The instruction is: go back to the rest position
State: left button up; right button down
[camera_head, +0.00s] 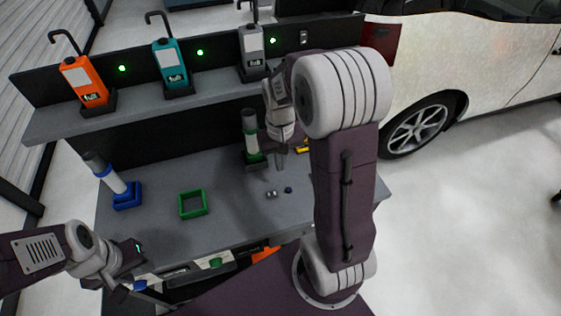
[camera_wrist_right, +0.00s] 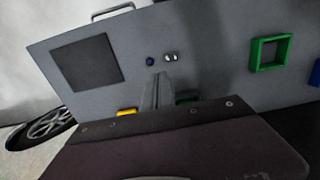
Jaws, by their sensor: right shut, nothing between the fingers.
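My right arm reaches up and forward over the workbench in the head view. Its gripper (camera_head: 281,160) points down above the bench, close beside the green-based upright roll, and is shut and empty. The shut fingers also show in the right wrist view (camera_wrist_right: 158,90), above the bare grey top. My left gripper (camera_head: 130,258) is low at the left, in front of the bench's front edge. Its fingers are too small and dark to tell whether they are open.
The grey workbench (camera_head: 235,220) carries a blue-based roll (camera_head: 110,178), an empty green square frame (camera_head: 193,204), the green-based roll (camera_head: 250,132) and small knobs (camera_head: 288,190). A shelf (camera_head: 135,108) holds orange, teal and grey bottles. A white car (camera_head: 470,65) stands at right.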

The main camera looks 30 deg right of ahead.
jog(key=shift+w, duration=0.1)
jog(key=s+a+f+n+t, duration=0.1)
jog(key=s+a+f+n, duration=0.1)
jog(key=s+a, duration=0.6)
jog(key=shift+s+a+f, duration=0.2)
jog(key=shift+s+f, duration=0.15)
jog(key=shift+f, duration=0.1)
jog(key=c, duration=2)
grip_release()
jog(key=shift+w, duration=0.3)
jog(key=o, duration=0.7)
jog(key=shift+w+d+f, duration=0.1)
jog(key=shift+w+d, duration=0.1)
jog(key=shift+w, duration=0.05)
jog(key=shift+s+a+n, duration=0.1)
jog(key=shift+n, duration=0.2)
